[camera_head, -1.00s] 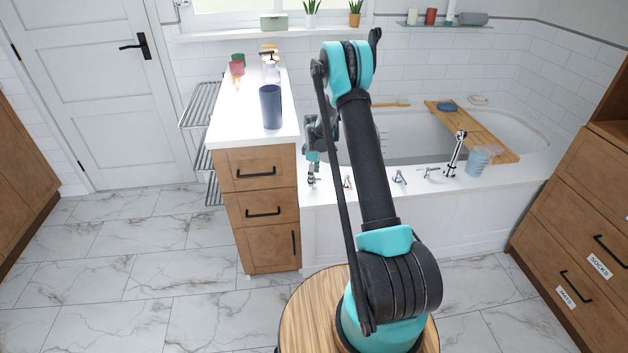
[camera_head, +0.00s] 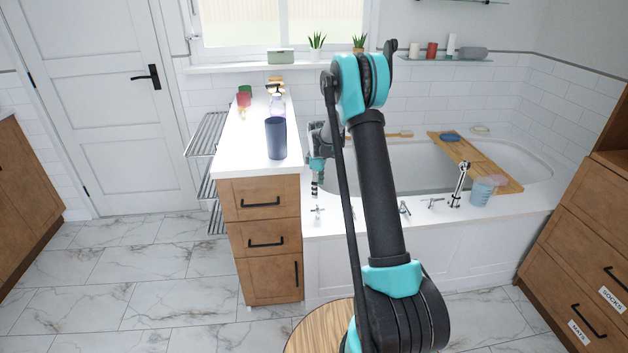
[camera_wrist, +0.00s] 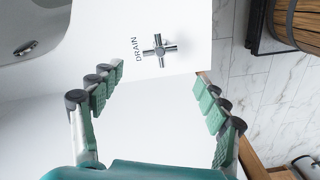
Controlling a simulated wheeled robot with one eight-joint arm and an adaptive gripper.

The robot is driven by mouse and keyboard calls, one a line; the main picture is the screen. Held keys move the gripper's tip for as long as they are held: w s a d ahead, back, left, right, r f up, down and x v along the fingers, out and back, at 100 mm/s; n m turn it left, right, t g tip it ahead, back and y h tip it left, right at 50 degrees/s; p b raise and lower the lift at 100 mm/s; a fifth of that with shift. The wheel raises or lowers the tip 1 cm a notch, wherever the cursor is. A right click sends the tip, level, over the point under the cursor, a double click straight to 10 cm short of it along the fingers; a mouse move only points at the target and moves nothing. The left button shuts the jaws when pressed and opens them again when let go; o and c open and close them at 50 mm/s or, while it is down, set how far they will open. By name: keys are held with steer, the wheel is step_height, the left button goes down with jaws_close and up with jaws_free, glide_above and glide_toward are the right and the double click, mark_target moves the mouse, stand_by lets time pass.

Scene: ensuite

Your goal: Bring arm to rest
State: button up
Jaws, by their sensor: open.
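My gripper (camera_wrist: 158,95) is open and empty in the wrist view, its two green-padded fingers spread wide. It hangs above the white bathtub rim (camera_wrist: 185,20), with a chrome cross-shaped tap handle (camera_wrist: 159,50) marked DRAIN showing beyond the fingertips. In the head view my gripper (camera_head: 315,185) is small and partly hidden behind my arm, between the drawer cabinet and the tub. My arm stands raised, with its elbow high and the forearm folded down behind it.
A wooden drawer cabinet (camera_head: 262,195) with a white top stands left of the gripper, bearing a dark blue cup (camera_head: 275,138). The bathtub (camera_head: 400,178) lies behind the arm, with a wooden tray (camera_head: 478,160) across it. The marble floor (camera_head: 130,265) at left is clear.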

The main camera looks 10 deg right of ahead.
steer(key=s+d+r+m+t, duration=0.1)
steer(key=s+r+m, duration=0.2)
steer(key=s+r, duration=0.45)
steer(key=s+d+r+m+t, duration=0.1)
steer(key=s+d+r+m, duration=0.3)
steer(key=s, duration=0.7)
steer(key=s+f+m+t, duration=0.1)
steer(key=s+m, duration=0.5)
steer(key=s, duration=1.7)
steer(key=shift+a+f+m+t, duration=0.2)
steer(key=shift+a+m+t, duration=0.15)
steer(key=shift+t, duration=0.25)
steer(key=shift+w+a, duration=0.1)
